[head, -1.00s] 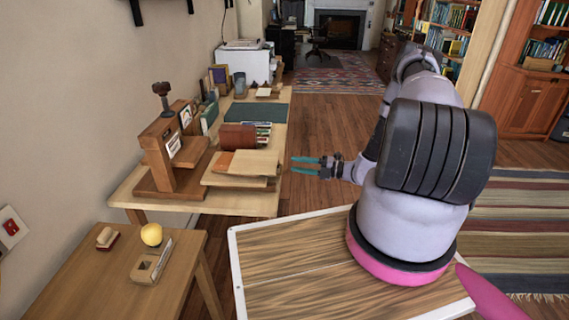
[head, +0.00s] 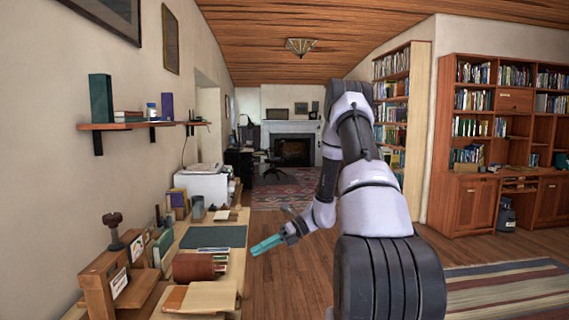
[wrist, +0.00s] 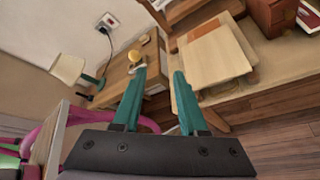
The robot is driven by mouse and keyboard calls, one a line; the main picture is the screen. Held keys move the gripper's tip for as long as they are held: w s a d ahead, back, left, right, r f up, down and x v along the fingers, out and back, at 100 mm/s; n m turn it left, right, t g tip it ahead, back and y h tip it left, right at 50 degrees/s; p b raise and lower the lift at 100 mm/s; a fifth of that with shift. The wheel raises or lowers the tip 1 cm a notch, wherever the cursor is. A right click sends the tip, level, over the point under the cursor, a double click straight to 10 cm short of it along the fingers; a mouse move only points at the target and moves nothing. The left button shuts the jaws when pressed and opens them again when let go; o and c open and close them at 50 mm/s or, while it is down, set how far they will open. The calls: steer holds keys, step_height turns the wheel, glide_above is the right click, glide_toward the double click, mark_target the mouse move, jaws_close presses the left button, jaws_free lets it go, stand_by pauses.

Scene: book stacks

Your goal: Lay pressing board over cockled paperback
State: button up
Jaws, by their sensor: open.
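A pale wooden board (head: 213,297) lies flat on the work table near the bottom of the head view. It also shows in the wrist view (wrist: 212,57). An orange-brown cover (head: 176,298), apparently the paperback, shows at its left edge; the board hides most of it. Orange-brown edges also peek out around the board in the wrist view. My gripper (head: 267,245) is open and empty, beyond the table's right edge and apart from the board. Its two teal fingers (wrist: 160,75) stand spread in the wrist view.
A wooden press (head: 110,283) stands left of the board. A red-brown holder (head: 193,267) and a green mat (head: 213,237) lie farther back. Open floor (head: 285,280) lies right of the work table.

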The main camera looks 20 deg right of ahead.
steer(key=s+a+r+n+t+h, duration=0.1)
steer(key=s+r+n+t+h, duration=0.2)
steer(key=s+r+n, duration=0.8)
steer(key=s+r+n+t+h, duration=0.3)
steer(key=s+r+n+h, duration=0.5)
steer(key=r, duration=1.2)
steer(key=s+n, duration=0.4)
steer(key=shift+a+r+n+h, duration=0.15)
steer(key=shift+a+n+h, duration=0.15)
steer(key=shift+a, duration=0.05)
